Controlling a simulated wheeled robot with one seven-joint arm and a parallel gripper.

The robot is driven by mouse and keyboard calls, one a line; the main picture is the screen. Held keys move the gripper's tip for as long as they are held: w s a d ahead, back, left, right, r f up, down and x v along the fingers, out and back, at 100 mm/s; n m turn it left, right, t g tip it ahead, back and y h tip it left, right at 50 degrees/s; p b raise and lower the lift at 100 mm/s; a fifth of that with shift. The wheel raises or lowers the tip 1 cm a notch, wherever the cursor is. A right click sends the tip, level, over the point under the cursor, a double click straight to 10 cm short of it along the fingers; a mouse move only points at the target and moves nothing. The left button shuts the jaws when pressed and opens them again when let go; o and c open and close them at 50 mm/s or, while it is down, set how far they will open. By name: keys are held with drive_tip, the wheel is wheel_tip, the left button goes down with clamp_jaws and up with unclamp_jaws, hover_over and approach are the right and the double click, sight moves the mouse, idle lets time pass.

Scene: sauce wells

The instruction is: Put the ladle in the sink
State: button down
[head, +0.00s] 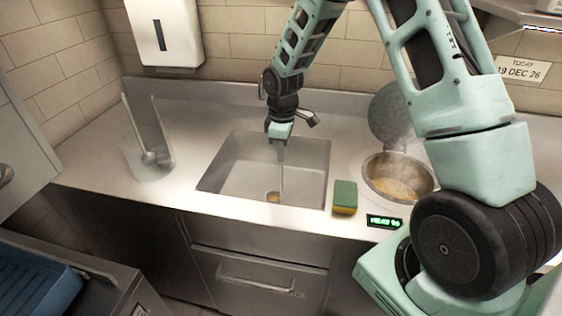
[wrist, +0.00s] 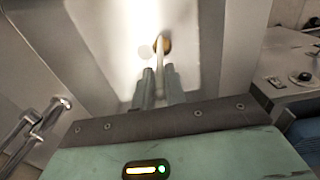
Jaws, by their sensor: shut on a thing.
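My gripper (head: 280,140) is over the sink (head: 228,181) and points down into it. It is shut on the handle of the ladle (head: 281,175), which hangs upright inside the sink basin. The ladle's bowl (head: 273,196) shows brownish near the sink's front wall; I cannot tell whether it touches the basin floor. In the wrist view, the two fingers (wrist: 157,86) are close together around the thin ladle handle (wrist: 161,62), with the bowl (wrist: 164,44) beyond them.
A sponge (head: 345,197) lies right of the sink, next to a steaming well of sauce (head: 404,184) with its lid (head: 392,117) raised behind. A faucet (head: 309,119) stands behind the sink. A clear container (head: 146,160) with ladles stands at left.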

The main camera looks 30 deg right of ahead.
drive_tip(key=shift+f+p, duration=0.35)
drive_tip(key=shift+f, duration=1.6)
drive_tip(key=c, duration=1.5)
unclamp_jaws()
drive_tip(key=shift+o, duration=0.2)
